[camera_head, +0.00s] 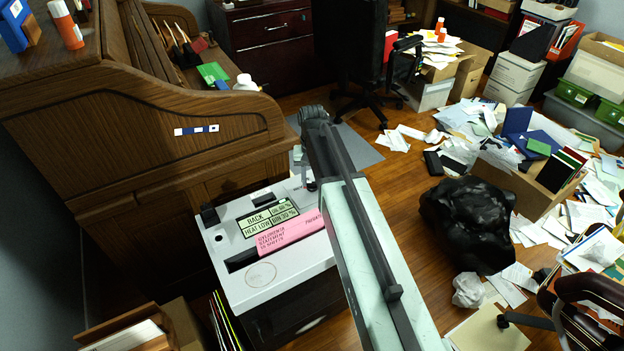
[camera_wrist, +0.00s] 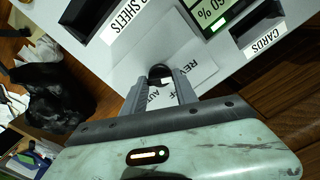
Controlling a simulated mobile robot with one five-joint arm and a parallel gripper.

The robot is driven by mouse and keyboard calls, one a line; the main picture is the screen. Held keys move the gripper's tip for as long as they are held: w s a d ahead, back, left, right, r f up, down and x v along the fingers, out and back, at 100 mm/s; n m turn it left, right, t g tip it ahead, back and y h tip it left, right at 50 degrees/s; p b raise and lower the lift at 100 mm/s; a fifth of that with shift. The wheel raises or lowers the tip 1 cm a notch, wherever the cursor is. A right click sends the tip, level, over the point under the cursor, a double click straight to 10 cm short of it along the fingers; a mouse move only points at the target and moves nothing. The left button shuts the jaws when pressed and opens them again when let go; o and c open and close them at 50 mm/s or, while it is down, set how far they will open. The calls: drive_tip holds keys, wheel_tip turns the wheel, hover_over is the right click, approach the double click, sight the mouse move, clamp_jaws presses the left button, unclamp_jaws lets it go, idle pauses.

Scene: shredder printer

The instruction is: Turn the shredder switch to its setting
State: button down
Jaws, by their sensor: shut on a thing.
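The shredder (camera_head: 290,285) has a light grey top with a green display (camera_head: 268,219), and a pink sheet (camera_head: 290,232) stands in its slot. In the wrist view the shredder switch (camera_wrist: 160,71) is a small black knob on a white label, where "REV" and part of another word can be read. My gripper (camera_wrist: 160,84) is shut on the switch, with one finger on each side of it. The fingers hide part of the label, so I cannot tell which setting the knob points to. In the head view my arm hides most of the gripper and the switch.
A wooden roll-top desk (camera_head: 130,110) stands close behind and left of the shredder. A black bag (camera_head: 467,222) and a crumpled paper ball (camera_head: 469,290) lie on the floor at right, among scattered papers and boxes. An office chair (camera_head: 365,60) stands at the back.

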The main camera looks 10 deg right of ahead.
sight(311, 182)
drive_tip(key=shift+a, duration=0.2)
drive_tip(key=c, duration=1)
unclamp_jaws()
drive_tip(key=shift+d, duration=0.1)
drive_tip(key=shift+o, duration=0.2)
wheel_tip(311, 182, up, 8)
drive_tip(key=p, duration=0.8)
drive_tip(key=shift+f, duration=0.1)
